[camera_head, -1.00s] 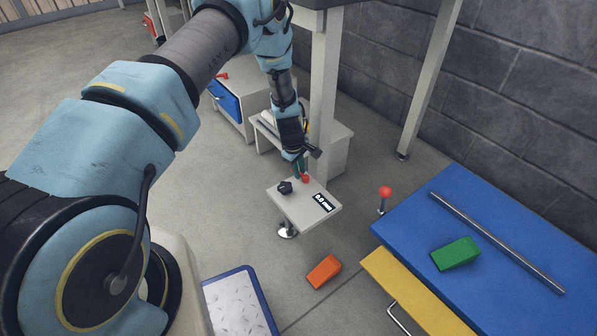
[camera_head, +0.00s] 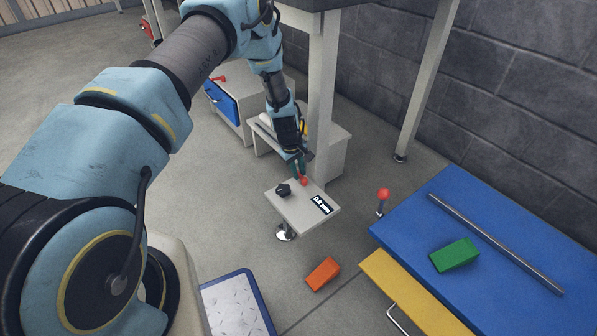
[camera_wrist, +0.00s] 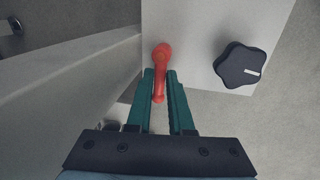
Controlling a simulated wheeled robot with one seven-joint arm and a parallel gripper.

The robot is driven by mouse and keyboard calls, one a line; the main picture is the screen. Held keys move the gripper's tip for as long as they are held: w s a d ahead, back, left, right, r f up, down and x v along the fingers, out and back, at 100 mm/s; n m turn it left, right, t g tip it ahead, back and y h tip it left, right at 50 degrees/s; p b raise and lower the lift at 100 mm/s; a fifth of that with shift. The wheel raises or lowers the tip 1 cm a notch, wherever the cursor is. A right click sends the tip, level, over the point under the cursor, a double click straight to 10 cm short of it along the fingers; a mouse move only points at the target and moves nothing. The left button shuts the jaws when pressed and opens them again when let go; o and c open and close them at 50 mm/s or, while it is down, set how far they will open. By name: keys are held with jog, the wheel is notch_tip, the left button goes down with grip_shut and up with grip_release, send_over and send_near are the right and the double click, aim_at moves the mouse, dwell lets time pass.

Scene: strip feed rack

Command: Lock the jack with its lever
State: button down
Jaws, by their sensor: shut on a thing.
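The jack shows as a pale plate (camera_head: 296,212) with a round metal foot (camera_head: 285,233) below it, beside a table leg. On the plate are a black star knob (camera_head: 283,190), a small black display (camera_head: 321,205) and a red lever (camera_head: 304,182). The display's text is too blurred to read. My gripper (camera_head: 300,172) is at the lever, at the plate's far edge. In the wrist view, the green fingers (camera_wrist: 163,88) stand on either side of the red lever (camera_wrist: 160,68) and are shut on it. The knob (camera_wrist: 241,66) is clear of the fingers, to the right.
A pale table leg (camera_head: 321,100) rises right behind the plate. A low grey step (camera_head: 328,150) stands near it. At right is a blue bench top (camera_head: 440,215) with a metal rod (camera_head: 500,245) and a green block (camera_head: 455,254). An orange block (camera_head: 323,274) lies on the floor.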

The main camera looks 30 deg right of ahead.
jog(key=c, duration=0.8)
grip_release()
jog(key=shift+n, duration=0.3)
